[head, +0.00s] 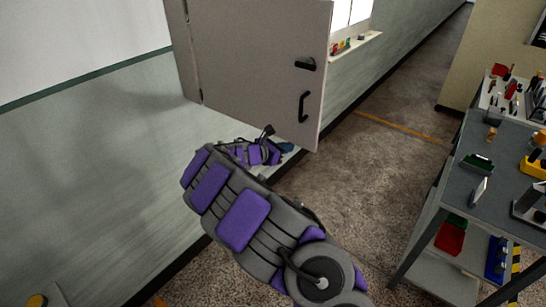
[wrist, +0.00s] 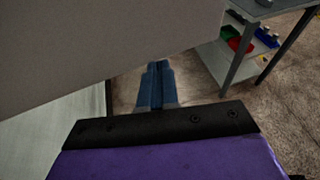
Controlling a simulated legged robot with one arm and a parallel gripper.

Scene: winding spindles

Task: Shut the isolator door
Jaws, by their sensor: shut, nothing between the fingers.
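The isolator door (head: 255,65) is a flat grey panel that stands open, swung out from the wall cabinet (head: 178,45) at its left edge. Two black handles (head: 304,106) sit near its right edge. In the wrist view the door (wrist: 90,45) fills the upper left as a plain grey surface. My gripper (wrist: 157,68) has blue fingers that are shut together and empty, by the door's lower edge. In the head view my gripper (head: 287,148) is low by that edge, partly hidden. I cannot tell whether it touches the door.
A grey workbench (head: 500,165) with tools and coloured bins stands at the right. A window sill (head: 355,44) with small items is beyond the door. The pale green wall (head: 100,160) runs along the left. The speckled floor between wall and bench is clear.

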